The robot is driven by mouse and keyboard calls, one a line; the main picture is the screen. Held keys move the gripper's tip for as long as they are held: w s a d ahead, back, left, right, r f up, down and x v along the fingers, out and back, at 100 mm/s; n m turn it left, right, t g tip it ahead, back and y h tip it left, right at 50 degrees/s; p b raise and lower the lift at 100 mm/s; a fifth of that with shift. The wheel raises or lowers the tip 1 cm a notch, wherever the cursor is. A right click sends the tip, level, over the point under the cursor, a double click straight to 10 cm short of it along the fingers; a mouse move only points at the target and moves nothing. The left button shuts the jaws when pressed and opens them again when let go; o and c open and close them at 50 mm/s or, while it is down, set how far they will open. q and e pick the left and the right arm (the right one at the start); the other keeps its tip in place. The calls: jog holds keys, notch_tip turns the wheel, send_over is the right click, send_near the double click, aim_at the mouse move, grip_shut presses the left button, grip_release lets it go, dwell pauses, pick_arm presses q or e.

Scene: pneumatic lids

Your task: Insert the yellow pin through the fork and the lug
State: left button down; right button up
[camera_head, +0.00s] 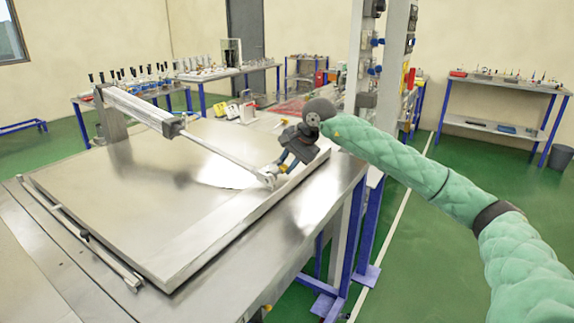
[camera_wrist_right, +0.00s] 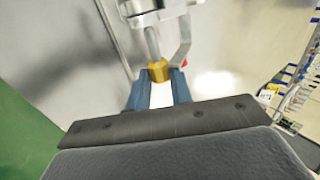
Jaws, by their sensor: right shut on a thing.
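The yellow pin (camera_wrist_right: 158,71) is held by its yellow head between the blue fingertips of my right gripper (camera_wrist_right: 160,84) in the wrist view. Its grey shank (camera_wrist_right: 151,42) points away from me toward the pale fork and lug (camera_wrist_right: 150,14). The shank's far end meets or overlaps these parts; I cannot tell whether it is inside the holes. In the head view my right gripper (camera_head: 285,161) is beside the fork (camera_head: 266,178) at the rod's end, near the lid's right edge. The lug is hard to tell apart there. My left gripper is out of view.
A pneumatic cylinder (camera_head: 140,108) with a long rod (camera_head: 222,155) slants over the large metal lid (camera_head: 130,195). Several small yellow and white parts (camera_head: 240,110) sit on the bench behind. A grey post (camera_head: 355,80) with fittings stands behind my right arm.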

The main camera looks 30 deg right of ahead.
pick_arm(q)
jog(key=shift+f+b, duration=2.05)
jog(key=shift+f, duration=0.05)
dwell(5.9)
